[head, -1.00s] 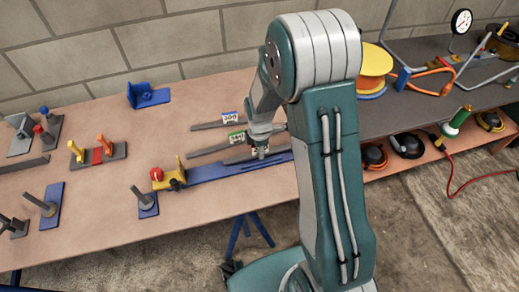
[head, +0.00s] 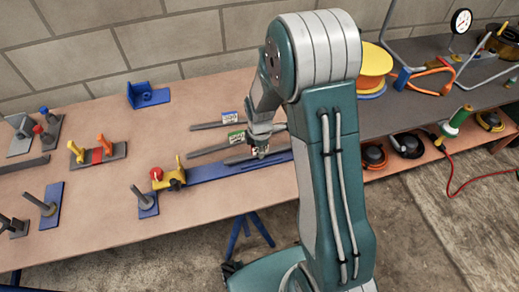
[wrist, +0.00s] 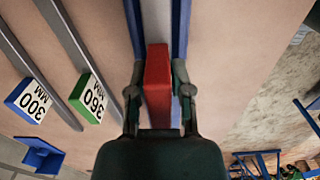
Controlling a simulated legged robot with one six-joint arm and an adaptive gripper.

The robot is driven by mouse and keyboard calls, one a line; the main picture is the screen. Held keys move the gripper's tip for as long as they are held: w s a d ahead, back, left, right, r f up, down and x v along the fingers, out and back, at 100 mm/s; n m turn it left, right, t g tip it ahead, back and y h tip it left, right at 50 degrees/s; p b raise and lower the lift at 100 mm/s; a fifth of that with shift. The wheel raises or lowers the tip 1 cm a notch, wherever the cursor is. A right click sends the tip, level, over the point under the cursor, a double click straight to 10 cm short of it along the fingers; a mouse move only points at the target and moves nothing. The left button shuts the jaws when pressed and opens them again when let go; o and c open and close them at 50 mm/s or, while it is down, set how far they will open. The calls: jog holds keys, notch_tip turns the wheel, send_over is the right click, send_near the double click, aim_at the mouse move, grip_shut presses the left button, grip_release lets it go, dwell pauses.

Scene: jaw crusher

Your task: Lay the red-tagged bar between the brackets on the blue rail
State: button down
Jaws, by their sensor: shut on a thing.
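My gripper (wrist: 159,98) is shut on the red tag (wrist: 157,75) of a grey bar (wrist: 155,18). The bar runs away from the fingers, in line with the blue rail (wrist: 181,30), whose blue edges show on both sides of it. In the head view my gripper (head: 261,150) is over the right part of the rail (head: 208,173). I cannot tell whether the bar touches the rail. A yellow bracket (head: 178,171) with a red knob (head: 156,173) stands at the rail's left end. My arm hides the rail's right end and any bracket there.
A green-tagged 360 mm bar (wrist: 72,45) and a blue-tagged 300 mm bar (wrist: 23,50) lie behind the rail. A blue angle block (head: 148,95) stands near the wall. Posts on a blue base (head: 146,204) and other fixtures occupy the left. The front edge is near the rail.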

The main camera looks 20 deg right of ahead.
jog(key=shift+f, duration=0.85)
jog(key=shift+c, duration=2.2)
grip_release()
notch_tip(320, 180, up, 12)
jog(key=shift+w+f, duration=0.1)
jog(key=s+r+m+t, duration=0.3)
jog(key=s+r+m, duration=0.5)
jog(key=r, duration=0.5)
jog(key=s+r+m+t, duration=0.2)
jog(key=s+r+m, duration=0.4)
jog(key=s+m, duration=0.4)
jog(key=s, duration=0.3)
jog(key=shift+t, duration=0.3)
